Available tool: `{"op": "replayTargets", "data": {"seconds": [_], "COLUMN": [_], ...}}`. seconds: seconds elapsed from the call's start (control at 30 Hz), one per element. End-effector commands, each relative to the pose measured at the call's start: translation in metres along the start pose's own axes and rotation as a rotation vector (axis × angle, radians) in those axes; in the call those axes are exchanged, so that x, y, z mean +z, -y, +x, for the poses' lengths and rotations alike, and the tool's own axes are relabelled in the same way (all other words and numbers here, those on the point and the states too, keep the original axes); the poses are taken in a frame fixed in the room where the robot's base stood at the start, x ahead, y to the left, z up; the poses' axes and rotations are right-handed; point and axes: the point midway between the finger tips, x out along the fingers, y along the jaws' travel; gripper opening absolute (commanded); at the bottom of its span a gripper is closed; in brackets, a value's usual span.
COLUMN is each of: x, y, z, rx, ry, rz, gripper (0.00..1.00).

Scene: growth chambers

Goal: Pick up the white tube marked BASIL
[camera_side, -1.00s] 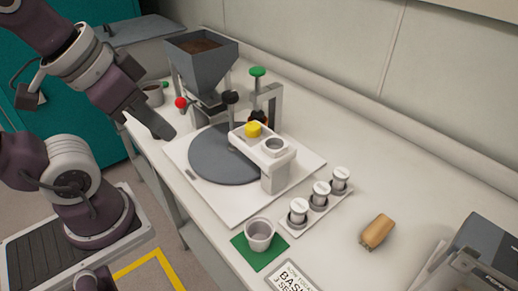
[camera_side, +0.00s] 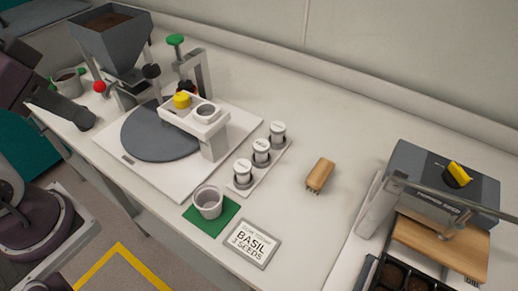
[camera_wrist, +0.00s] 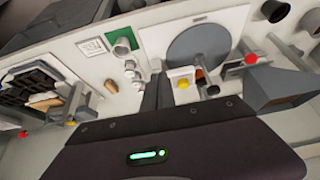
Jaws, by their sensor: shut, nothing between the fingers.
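Three white tubes stand upright in a small white rack: a front one (camera_side: 243,173), a middle one (camera_side: 261,151) and a back one (camera_side: 278,131). They have pale caps. Their markings are too small to read, so I cannot tell which is BASIL. They also show small in the wrist view, with one tube (camera_wrist: 130,65) near the green mat. My gripper (camera_side: 85,119) is shut and empty, at the left beside the grey disc, well away from the tubes. In the wrist view my gripper (camera_wrist: 158,88) points toward the bench.
A card (camera_side: 250,243) reads BASIL 3 SEEDS. A grey cup (camera_side: 208,203) sits on a green mat (camera_side: 190,213). A wooden brush (camera_side: 320,174) lies right of the tubes.

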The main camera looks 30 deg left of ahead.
Motion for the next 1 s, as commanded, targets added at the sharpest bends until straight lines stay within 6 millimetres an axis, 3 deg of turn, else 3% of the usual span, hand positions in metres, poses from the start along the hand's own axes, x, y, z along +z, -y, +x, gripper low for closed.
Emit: {"op": "replayTargets", "data": {"seconds": [0.37,0.7,1.0], "x": [0.0000,0.0000,-0.0032], "y": [0.0000,0.0000,-0.0004], "z": [0.0000,0.0000,-0.0001], "rx": [0.000,0.000,0.001], "ry": [0.000,0.000,0.005], "rz": [0.000,0.000,0.017], "gripper": [0.00,0.63,0.63]}}
